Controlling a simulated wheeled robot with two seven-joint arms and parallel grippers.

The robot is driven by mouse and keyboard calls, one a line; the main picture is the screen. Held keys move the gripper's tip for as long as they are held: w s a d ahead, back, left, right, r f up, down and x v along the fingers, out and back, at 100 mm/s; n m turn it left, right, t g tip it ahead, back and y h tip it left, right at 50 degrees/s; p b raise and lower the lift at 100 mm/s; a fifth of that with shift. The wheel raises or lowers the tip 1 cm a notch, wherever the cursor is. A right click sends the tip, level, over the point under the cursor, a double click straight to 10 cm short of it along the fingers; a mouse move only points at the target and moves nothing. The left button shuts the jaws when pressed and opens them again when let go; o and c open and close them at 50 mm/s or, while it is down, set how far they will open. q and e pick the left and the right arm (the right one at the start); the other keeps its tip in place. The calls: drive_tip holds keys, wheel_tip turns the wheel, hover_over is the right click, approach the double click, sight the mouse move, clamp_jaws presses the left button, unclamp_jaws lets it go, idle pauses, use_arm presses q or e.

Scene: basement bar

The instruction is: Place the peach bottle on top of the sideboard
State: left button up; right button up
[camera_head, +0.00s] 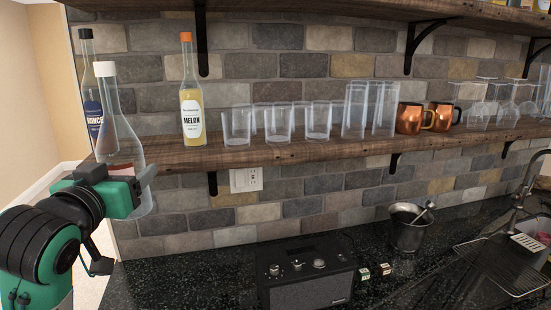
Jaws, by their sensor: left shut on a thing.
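A clear bottle with a white cap (119,135) stands roughly upright at the left end of the shelf, its lower part in front of the shelf edge. My left gripper (122,173) is shut on this bottle at its body. No readable label shows on it, so I cannot confirm that it is the peach bottle. A bottle with a dark cap and a blue label (94,112) is partly hidden behind it. My right gripper is not in view. I cannot make out a sideboard in this view.
The wooden shelf (240,158) bears a yellow melon bottle (191,108), several clear glasses and copper mugs (409,118). Below, the dark counter (190,278) holds a black radio (306,276), a metal bucket (408,232) and a sink at right.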

use_arm(q)
wheel_tip(320, 180, down, 20)
drive_tip(key=w+d+y, duration=0.1)
drive_tip(key=w, duration=0.1)
drive_tip(key=s+d+f, duration=0.1)
drive_tip(key=s+f, duration=0.4)
drive_tip(key=f, duration=0.4)
drive_tip(key=s+d+f, duration=0.2)
drive_tip(key=s+f, duration=0.4)
drive_tip(key=f, duration=0.4)
drive_tip(key=shift+s+d, duration=0.25)
drive_tip(key=shift+r, duration=0.15)
